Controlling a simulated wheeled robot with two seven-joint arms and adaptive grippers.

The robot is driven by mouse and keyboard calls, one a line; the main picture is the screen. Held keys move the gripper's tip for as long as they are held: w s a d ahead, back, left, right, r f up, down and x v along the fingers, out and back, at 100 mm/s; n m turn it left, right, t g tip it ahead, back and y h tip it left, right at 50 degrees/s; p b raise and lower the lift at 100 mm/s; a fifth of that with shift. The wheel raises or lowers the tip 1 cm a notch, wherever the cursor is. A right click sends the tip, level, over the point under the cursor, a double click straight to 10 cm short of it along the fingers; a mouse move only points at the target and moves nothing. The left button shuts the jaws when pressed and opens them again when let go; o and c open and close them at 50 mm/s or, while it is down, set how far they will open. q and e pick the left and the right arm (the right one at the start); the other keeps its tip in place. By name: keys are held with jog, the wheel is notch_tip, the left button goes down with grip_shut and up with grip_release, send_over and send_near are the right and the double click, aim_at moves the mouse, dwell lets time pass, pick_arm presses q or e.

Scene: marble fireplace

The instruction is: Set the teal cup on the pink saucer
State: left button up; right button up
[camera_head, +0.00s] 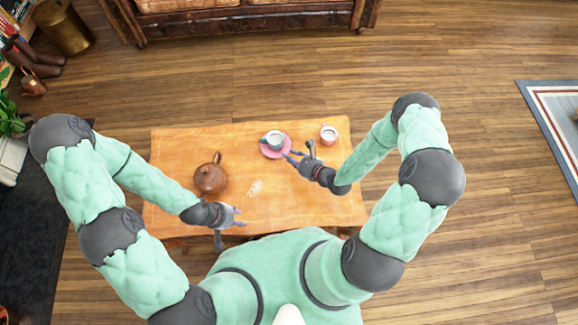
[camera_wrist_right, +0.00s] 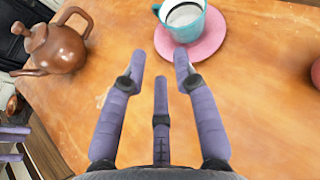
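The teal cup (camera_head: 272,139) stands upright on the pink saucer (camera_head: 283,152), near the far side of the table, and looks off-centre to the saucer's left. In the right wrist view the cup (camera_wrist_right: 181,20) has white inside and overlaps the saucer (camera_wrist_right: 210,42); its base is partly hidden. My right gripper (camera_head: 297,153) is open and empty, just to the right of the saucer in the head view. Its fingers (camera_wrist_right: 160,68) are spread apart and do not touch the cup. My left gripper (camera_head: 240,217) is open and empty at the table's near edge.
A brown teapot (camera_head: 210,179) stands on the left of the wooden table (camera_head: 300,205). A second, pinkish cup (camera_head: 328,134) stands to the right of the saucer. The table's near right part is clear. A sofa (camera_head: 235,20) stands beyond the table.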

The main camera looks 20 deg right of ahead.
jog(key=s+n+g, duration=0.1)
jog(key=n, duration=0.2)
jog(key=s+a+f+n+g+h, duration=0.1)
jog(key=n, duration=0.2)
jog(key=s+f+n+g, duration=0.1)
jog(key=n, duration=0.2)
jog(key=shift+a+f+g, duration=0.25)
jog(key=shift+a+g, duration=0.05)
jog(key=shift+g, duration=0.1)
jog(key=s+n, duration=0.1)
jog(key=n, duration=0.1)
jog(key=s+n+g, duration=0.1)
jog(key=n, duration=0.1)
jog(key=s+a+n+g, duration=0.1)
jog(key=s+n, duration=0.1)
jog(key=shift+a+f+h, duration=0.1)
jog(key=shift+f+h, duration=0.15)
jog(key=shift+h, duration=0.15)
jog(key=s+a+r+n+g, duration=0.1)
jog(key=s+n+g, duration=0.3)
jog(key=s+n, duration=0.5)
jog(key=shift+s+a+r+n+g+h, duration=0.3)
jog(key=shift+a+n+g+h, duration=0.1)
jog(key=shift+a+n, duration=0.35)
